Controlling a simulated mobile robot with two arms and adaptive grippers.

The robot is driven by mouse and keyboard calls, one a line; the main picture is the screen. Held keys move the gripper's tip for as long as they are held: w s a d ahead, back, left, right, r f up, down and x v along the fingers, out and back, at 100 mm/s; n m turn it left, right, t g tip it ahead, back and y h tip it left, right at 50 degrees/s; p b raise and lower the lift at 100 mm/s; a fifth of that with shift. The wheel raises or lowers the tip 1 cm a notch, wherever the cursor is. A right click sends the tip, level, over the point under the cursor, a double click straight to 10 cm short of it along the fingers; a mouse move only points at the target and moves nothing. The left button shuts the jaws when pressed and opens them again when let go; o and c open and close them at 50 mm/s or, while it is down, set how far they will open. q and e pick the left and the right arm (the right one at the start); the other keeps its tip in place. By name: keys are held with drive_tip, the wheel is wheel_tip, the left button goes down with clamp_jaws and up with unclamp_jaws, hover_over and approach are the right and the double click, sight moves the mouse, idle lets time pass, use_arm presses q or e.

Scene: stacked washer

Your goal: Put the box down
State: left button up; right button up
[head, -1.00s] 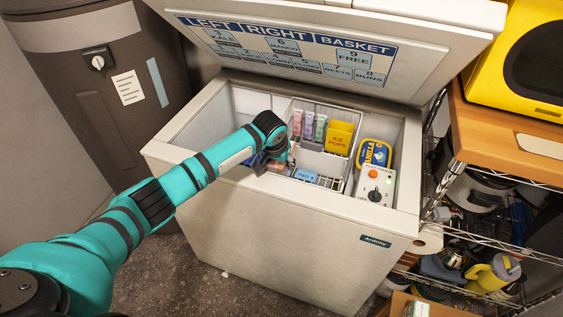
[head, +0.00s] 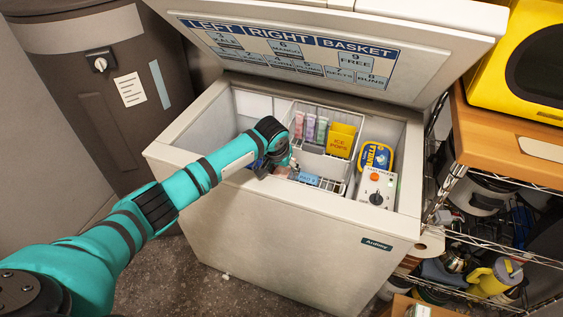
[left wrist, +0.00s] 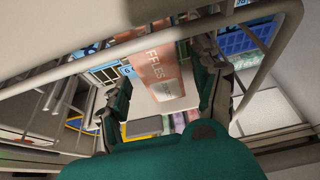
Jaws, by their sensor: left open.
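An orange-pink box with letters ending in "FFLES" (left wrist: 160,72) shows in the left wrist view, between the two fingers of my left gripper (left wrist: 165,95). The fingers are open, one on each side of it; I cannot tell whether either touches it. In the head view my left gripper (head: 268,167) is over the front of the open chest freezer (head: 290,235), near the wire basket (head: 344,187). My wrist mostly hides the box there. My right gripper is not in view.
The basket area holds a yellow ice pops box (head: 340,139), several coloured tubes and a blue packet (head: 308,179). A yellow-and-blue vanilla tub (head: 375,158) and a control panel (head: 376,187) are at the right. The raised lid (head: 430,75) stands behind.

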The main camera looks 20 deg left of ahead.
use_arm(q)
drive_tip(key=v, duration=1.3)
drive_tip(key=shift+p, duration=0.45)
